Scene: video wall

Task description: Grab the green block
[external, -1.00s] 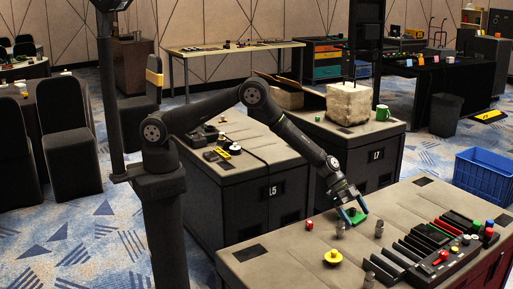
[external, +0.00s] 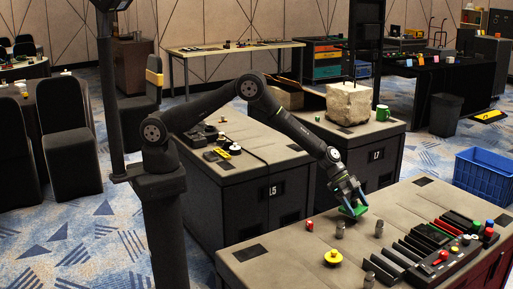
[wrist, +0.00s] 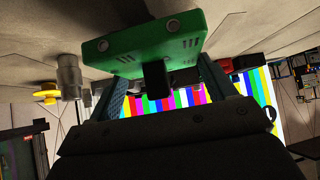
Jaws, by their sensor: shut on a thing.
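The green block (external: 352,211) is at the far edge of the near table (external: 285,250). My gripper (external: 351,205) is shut on it, with blue-tinted fingers on its sides. In the wrist view the block (wrist: 145,42) is a flat green box with round feet and small slots on its face. It sits tilted between my two fingers (wrist: 162,85). It looks slightly raised from the table, but I cannot tell the exact gap.
Grey metal cylinders (external: 340,230), a small red cylinder (external: 309,225) and a yellow knob-like thing (external: 333,258) stand near the block. A black console with slots (external: 425,243) lies to the right. A blue crate (external: 485,176) stands on the floor beyond.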

